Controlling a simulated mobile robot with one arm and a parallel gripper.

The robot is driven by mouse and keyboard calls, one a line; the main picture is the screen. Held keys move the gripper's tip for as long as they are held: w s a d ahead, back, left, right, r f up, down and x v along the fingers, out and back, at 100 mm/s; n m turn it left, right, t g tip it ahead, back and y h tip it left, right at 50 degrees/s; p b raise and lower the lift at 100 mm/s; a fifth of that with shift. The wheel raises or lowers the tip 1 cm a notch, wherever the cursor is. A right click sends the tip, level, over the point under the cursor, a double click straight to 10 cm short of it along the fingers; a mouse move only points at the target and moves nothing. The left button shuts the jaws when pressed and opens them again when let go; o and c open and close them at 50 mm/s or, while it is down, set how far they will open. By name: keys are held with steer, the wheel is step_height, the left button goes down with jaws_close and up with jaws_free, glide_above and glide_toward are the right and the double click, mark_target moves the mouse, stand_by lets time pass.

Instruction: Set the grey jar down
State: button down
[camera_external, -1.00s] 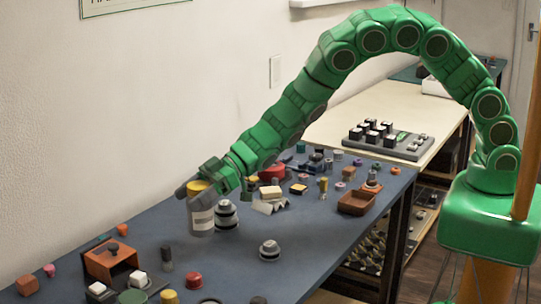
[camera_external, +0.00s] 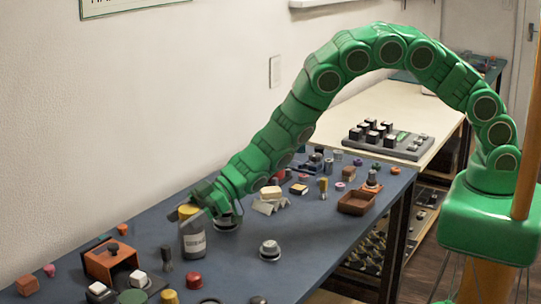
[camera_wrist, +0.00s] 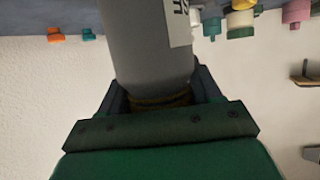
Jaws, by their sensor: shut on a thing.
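The grey jar (camera_external: 193,241) has a pale label with dark lettering and stands about upright over the blue bench in the external view. My gripper (camera_external: 187,212) is shut around its top end. I cannot tell whether the jar's base touches the bench. In the wrist view the jar (camera_wrist: 146,45) fills the middle, clamped between my gripper's jaws (camera_wrist: 155,98), with part of its label showing at the right. My gripper hides most of the jar's top.
A silver-grey stepped knob (camera_external: 269,250) stands to the right of the jar. A dark cylinder (camera_external: 166,259) and a red cap (camera_external: 194,281) are in front, with an orange box (camera_external: 108,262) at the left. The blue bench (camera_external: 228,258) is bare between the jar and the knob.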

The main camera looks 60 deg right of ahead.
steer(key=shift+c, duration=1)
jaws_free()
steer(key=shift+f, duration=0.1)
steer(key=shift+v, duration=1)
steer(key=v, duration=1)
steer(key=shift+o, duration=1)
